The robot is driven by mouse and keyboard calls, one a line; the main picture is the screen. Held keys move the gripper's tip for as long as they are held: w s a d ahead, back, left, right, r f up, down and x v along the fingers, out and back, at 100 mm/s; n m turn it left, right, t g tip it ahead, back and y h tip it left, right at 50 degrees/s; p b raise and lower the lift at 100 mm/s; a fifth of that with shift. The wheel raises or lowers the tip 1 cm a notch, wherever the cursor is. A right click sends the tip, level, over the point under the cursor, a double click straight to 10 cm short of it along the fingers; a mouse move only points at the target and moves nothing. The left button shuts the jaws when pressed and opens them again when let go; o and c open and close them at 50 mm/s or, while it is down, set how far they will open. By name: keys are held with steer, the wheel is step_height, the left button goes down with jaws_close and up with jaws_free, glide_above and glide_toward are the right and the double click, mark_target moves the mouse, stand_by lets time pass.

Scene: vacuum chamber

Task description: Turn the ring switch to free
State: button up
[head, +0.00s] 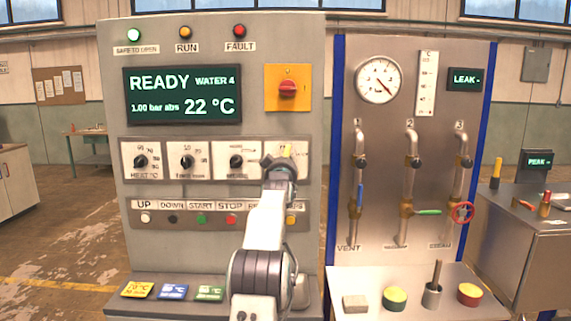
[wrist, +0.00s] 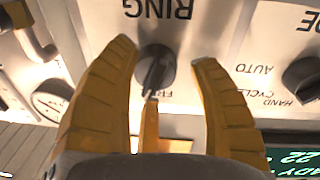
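The ring switch is a dark round knob (wrist: 156,66) on a pale plate in the wrist view, which shows the panel upside down. The word RING stands beside it, and a partly covered label begins with FR. The knob's raised bar slants slightly; which label it points to is unclear. My gripper (wrist: 166,52) has its yellow fingers apart, one on each side of the knob, with visible gaps. Another yellow finger part reaches up near the bar; contact is unclear. In the head view my gripper (head: 282,158) covers the rightmost plate and hides this knob.
Left of it on the panel are the mode knob (head: 236,161), timer knob (head: 186,162) and heat knob (head: 140,161). A row of buttons (head: 202,219) lies below. The display (head: 183,94) reads READY, and a red switch (head: 288,89) sits above.

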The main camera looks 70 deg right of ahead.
steer(key=shift+o, duration=0.5)
steer(key=shift+s+f, duration=0.1)
steer(key=shift+f, duration=0.1)
steer(key=shift+s+a, duration=0.1)
steer(key=v, duration=1.1)
steer(key=shift+a, duration=0.35)
steer(key=shift+s, duration=0.1)
